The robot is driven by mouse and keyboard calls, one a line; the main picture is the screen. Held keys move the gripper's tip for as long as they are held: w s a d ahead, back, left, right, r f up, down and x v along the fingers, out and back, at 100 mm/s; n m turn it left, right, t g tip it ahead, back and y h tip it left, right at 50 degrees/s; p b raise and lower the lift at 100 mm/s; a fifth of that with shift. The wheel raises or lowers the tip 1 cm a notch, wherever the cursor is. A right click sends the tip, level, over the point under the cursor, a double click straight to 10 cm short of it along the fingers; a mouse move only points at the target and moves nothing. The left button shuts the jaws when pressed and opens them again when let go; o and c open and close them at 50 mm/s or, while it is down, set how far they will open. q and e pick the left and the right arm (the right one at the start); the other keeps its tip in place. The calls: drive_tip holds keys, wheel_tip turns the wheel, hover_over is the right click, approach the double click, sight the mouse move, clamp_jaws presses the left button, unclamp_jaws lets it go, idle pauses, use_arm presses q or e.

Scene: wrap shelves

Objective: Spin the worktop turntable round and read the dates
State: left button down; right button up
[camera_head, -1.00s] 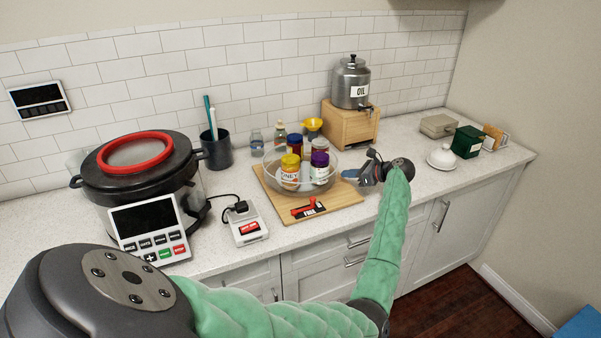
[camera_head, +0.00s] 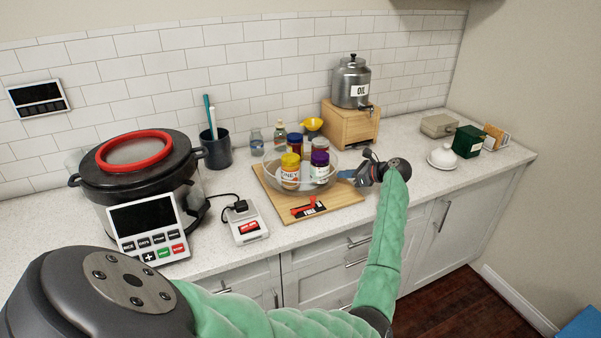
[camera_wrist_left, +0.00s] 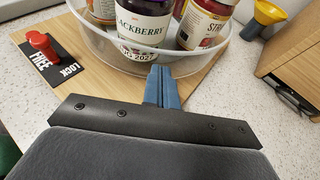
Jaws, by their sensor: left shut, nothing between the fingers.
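The turntable (camera_head: 272,184) is a clear round tray on a wooden board (camera_head: 340,196), holding several jars. A yellow-lidded honey jar (camera_head: 290,174) and a purple-lidded jar (camera_head: 320,168) stand at its front. In the left wrist view, the purple jar's label (camera_wrist_left: 143,25) reads "BLACKBERRY", with "2027" partly legible below; a strawberry jar (camera_wrist_left: 203,22) stands beside it, no date readable. My left gripper (camera_head: 346,174) is shut and empty, its blue fingertips (camera_wrist_left: 163,76) at the tray's rim; contact is uncertain. A red lever (camera_wrist_left: 40,42) sits beside the words FREE and LOCK. My right gripper is out of view.
A wooden stand (camera_head: 350,124) with an oil dispenser (camera_head: 350,78) is behind the gripper. A small scale (camera_head: 247,225) and a large pot (camera_head: 135,180) stand left of the board. A white domed dish (camera_head: 442,157) is to the right. Countertop in front of it is clear.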

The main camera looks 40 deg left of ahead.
sight(329, 181)
use_arm(q)
drive_tip(key=shift+s+d+b, duration=0.3)
drive_tip(key=shift+s+d, duration=0.05)
drive_tip(key=shift+s, duration=0.55)
drive_tip(key=shift+s+f, duration=0.1)
drive_tip(key=shift+s+a+b, duration=0.1)
drive_tip(key=shift+s+b, duration=0.55)
drive_tip(key=shift+s, duration=0.85)
